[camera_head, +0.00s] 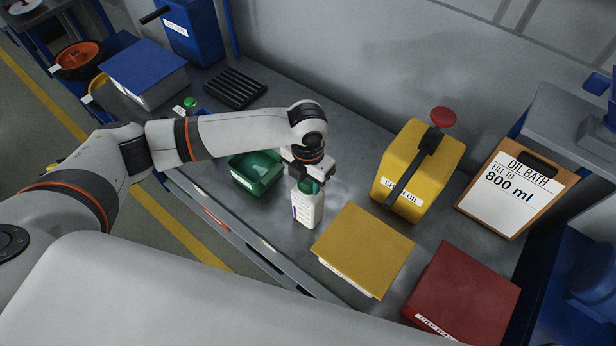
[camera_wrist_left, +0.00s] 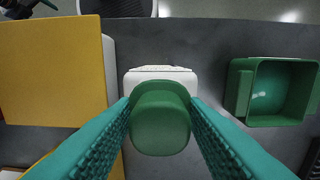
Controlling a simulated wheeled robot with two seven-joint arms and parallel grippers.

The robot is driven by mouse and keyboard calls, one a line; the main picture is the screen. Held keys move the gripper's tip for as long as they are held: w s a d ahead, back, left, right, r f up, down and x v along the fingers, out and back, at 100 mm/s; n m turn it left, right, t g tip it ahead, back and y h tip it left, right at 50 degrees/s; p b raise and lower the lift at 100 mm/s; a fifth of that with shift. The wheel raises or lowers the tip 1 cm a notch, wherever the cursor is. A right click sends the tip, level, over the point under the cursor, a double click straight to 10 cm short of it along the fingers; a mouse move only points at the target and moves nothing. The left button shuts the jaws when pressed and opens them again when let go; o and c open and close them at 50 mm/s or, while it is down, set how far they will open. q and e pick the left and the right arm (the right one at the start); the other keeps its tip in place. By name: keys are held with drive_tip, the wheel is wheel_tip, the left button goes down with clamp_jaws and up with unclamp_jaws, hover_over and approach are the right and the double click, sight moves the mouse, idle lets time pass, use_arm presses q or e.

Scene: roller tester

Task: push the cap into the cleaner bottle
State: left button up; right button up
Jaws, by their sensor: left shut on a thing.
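The green cap (camera_wrist_left: 160,122) is between the fingers of my left gripper (camera_head: 310,183), directly over the bottle. In the left wrist view the cap covers most of the white bottle (camera_wrist_left: 160,76) below it. My left gripper is shut on the cap. I cannot tell whether the cap is seated in the bottle's neck. My right gripper is not in view.
A green bin (camera_head: 256,172) stands left of the bottle. A yellow box (camera_head: 362,248) lies close on its right, with a red box (camera_head: 464,296) beyond. A yellow oil can (camera_head: 418,170) and an oil bath sign (camera_head: 512,187) stand behind. The bench's front edge is near.

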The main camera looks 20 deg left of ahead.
use_arm(q)
drive_tip(key=shift+f, duration=0.2)
drive_tip(key=o, duration=1)
drive_tip(key=shift+o, duration=0.2)
